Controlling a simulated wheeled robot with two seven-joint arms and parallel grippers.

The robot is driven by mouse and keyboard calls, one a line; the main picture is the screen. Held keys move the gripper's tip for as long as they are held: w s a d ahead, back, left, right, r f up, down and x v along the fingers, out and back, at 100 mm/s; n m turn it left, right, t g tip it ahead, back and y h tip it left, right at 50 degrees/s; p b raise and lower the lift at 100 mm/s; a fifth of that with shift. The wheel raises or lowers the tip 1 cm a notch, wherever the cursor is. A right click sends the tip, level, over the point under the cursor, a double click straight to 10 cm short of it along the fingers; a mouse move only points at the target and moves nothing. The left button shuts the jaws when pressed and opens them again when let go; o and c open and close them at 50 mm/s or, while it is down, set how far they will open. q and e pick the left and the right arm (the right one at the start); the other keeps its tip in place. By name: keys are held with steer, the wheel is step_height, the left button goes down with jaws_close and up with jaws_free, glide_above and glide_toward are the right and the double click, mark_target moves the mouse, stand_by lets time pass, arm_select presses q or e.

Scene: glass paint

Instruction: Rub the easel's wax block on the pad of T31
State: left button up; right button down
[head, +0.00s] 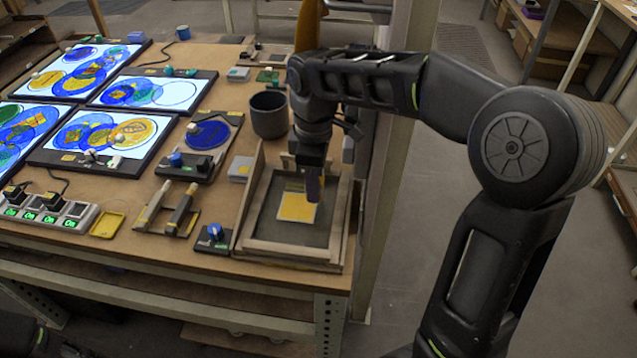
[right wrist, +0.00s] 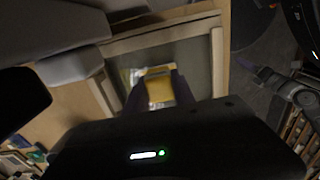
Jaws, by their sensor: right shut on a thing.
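My right gripper (head: 312,196) points down over the wooden-framed tray (head: 287,253) at the right end of the table. In the right wrist view its fingers (right wrist: 158,98) are closed about a yellow block (right wrist: 160,91), which looks like the wax block. In the head view a yellow square (head: 296,208) with a pale strip lies or hangs over the tray's grey floor, beside the fingertips. I cannot tell whether the held block touches it. No T31 label is readable, so I cannot tell which pad it names. My left gripper is not in view.
Lit panels (head: 128,86) with coloured discs fill the left of the table. A dark grey cup (head: 269,114) stands behind the tray. A blue-knobbed box (head: 214,236), a tool rack (head: 168,210) and a yellow dish (head: 107,225) are left of it. The table edge is close on the right.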

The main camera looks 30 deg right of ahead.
steer(key=shift+r+p, duration=0.85)
steer(key=shift+r, duration=0.55)
steer(key=shift+f, duration=0.25)
